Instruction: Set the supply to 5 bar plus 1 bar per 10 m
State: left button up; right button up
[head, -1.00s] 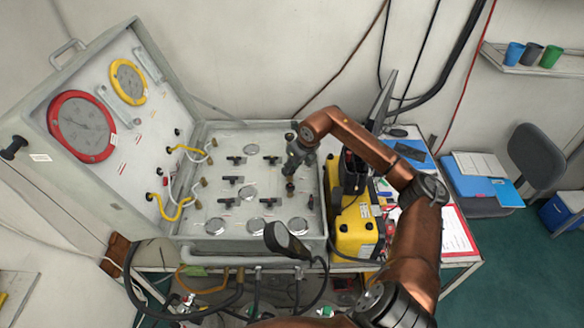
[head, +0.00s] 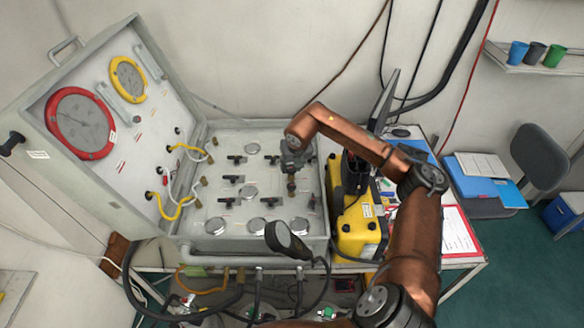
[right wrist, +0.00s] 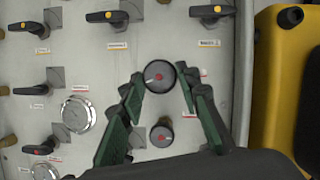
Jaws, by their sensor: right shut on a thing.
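My right gripper (head: 292,170) is over the right part of the open case's grey panel (head: 232,143). A red-rimmed gauge (head: 81,123) and a smaller yellow-rimmed gauge (head: 127,80) are on the raised lid. Their needles are too small to read. My left gripper is not in view.
Several black lever valves (right wrist: 107,17) and small round gauges (right wrist: 78,115) surround the knobs. A yellow case (head: 358,228) stands close on the right. A black oval object (head: 288,240) overhangs the front edge. Yellow hoses (head: 180,207) run to the lid.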

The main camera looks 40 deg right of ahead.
jog(key=o, duration=1.2)
jog(key=shift+w, duration=0.1)
jog(key=shift+c, duration=0.2)
jog(key=v, duration=1.2)
